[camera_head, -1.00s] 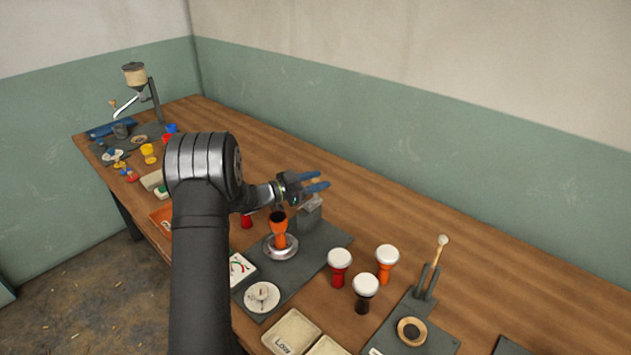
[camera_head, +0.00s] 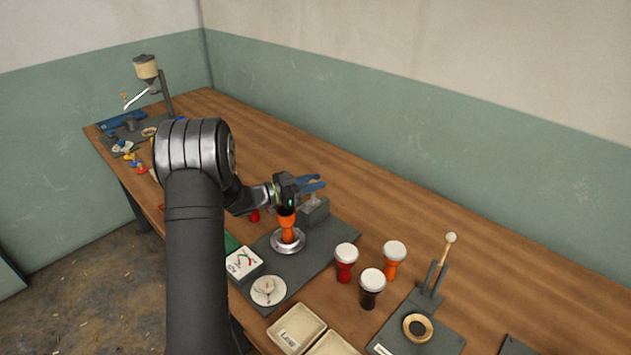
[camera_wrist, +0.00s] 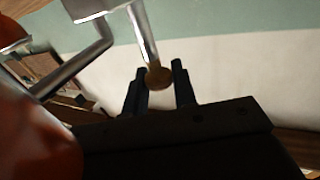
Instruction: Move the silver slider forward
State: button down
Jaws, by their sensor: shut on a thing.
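In the wrist view, the silver slider's rod (camera_wrist: 144,37) ends in a brown knob (camera_wrist: 158,77) between the fingers of my gripper (camera_wrist: 157,78). My gripper is shut on the knob. In the head view the slider is mostly hidden by the fingers.
Three white-topped drums, red (camera_head: 345,262), orange (camera_head: 392,260) and black (camera_head: 371,288), stand to the right. A white dial box (camera_head: 244,262) and pale trays (camera_head: 297,328) are in front. The table behind my gripper is clear.

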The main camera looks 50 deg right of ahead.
jog(key=c, duration=1.2)
grip_release()
jog(key=shift+a, duration=0.15)
jog(key=v, duration=1.7)
jog(key=shift+a, duration=0.2)
jog(key=shift+w, duration=0.1)
jog(key=x, duration=1.7)
jog(key=shift+d, duration=0.6)
jog(key=shift+a, duration=0.1)
